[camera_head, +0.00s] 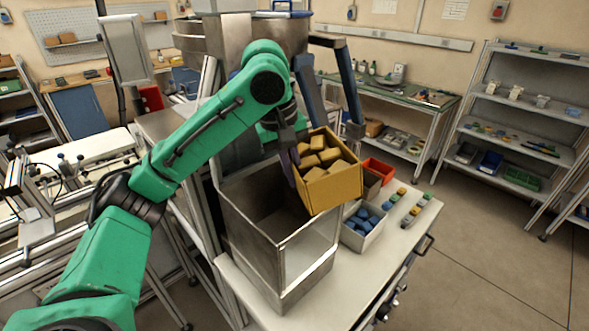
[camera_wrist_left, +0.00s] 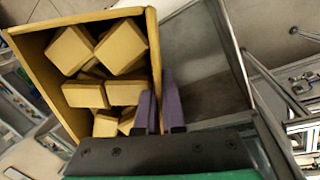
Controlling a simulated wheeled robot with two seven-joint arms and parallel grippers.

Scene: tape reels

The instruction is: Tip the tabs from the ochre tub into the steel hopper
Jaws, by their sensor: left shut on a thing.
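The ochre tub (camera_head: 333,189) is held up beside and above the right rim of the steel hopper (camera_head: 262,235), slightly tilted. Several tan block-like tabs (camera_head: 318,157) lie inside it; they also show in the left wrist view (camera_wrist_left: 107,93). My left gripper (camera_head: 292,160) is shut on the tub's wall nearest the hopper, and its purple fingers (camera_wrist_left: 160,110) show at that wall in the left wrist view. The hopper is open at the top, and the part of its inside that shows looks empty. My right gripper does not show.
A white bin of blue pieces (camera_head: 362,226) stands on the white bench (camera_head: 400,240) right of the hopper. An orange-red bin (camera_head: 379,170) and small coloured pieces (camera_head: 405,205) are near it. Shelving (camera_head: 515,130) stands far right, with open floor before it.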

